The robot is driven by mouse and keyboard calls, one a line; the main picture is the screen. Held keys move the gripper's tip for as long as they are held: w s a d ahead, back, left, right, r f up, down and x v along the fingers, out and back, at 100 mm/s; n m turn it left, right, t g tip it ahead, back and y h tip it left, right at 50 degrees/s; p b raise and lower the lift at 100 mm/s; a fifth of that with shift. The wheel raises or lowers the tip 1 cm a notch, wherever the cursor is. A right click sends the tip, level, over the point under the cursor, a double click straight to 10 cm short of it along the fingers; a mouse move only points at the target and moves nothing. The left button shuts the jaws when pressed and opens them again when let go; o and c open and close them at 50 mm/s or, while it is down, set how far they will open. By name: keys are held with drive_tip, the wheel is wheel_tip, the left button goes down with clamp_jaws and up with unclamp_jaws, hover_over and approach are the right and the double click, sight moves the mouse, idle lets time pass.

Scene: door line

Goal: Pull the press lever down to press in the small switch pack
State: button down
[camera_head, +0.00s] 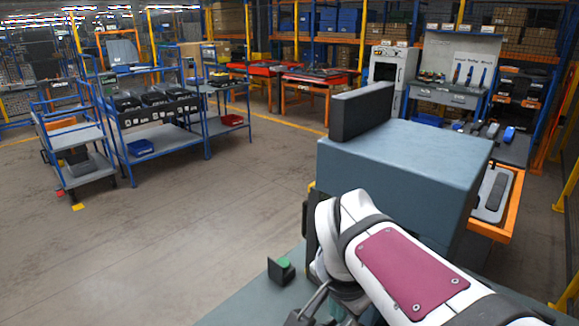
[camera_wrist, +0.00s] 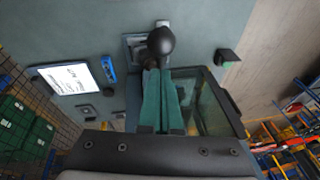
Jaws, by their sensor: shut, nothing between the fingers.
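In the wrist view, the press lever shows as a round black knob (camera_wrist: 161,40) over a pale metal plate. My gripper (camera_wrist: 159,72) has two green fingers lying side by side, shut with nothing between them. Their tips are just below the knob in the picture; I cannot tell whether they touch the lever. The lever's shaft is mostly hidden behind the knob and fingers. I cannot make out the small switch pack in either view. In the head view, my white arm with a dark red panel hides most of the work area.
A white sheet (camera_wrist: 76,78) and a blue part (camera_wrist: 107,66) lie to the left. In the head view, a large blue-grey housing (camera_head: 400,150) stands beside my arm. Trolleys (camera_head: 150,110) stand farther off, across open floor.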

wheel_tip(320, 180, down, 8)
drive_tip(key=s+a, duration=0.1)
drive_tip(key=shift+s+f, duration=0.15)
drive_tip(key=shift+s, duration=0.05)
idle(0.4)
idle(0.6)
drive_tip(key=shift+t, duration=0.5)
drive_tip(key=r, duration=0.6)
drive_tip(key=shift+a+r, duration=0.2)
drive_tip(key=s+a+r, duration=0.5)
drive_tip(key=s+r, duration=0.1)
drive_tip(key=s, duration=0.1)
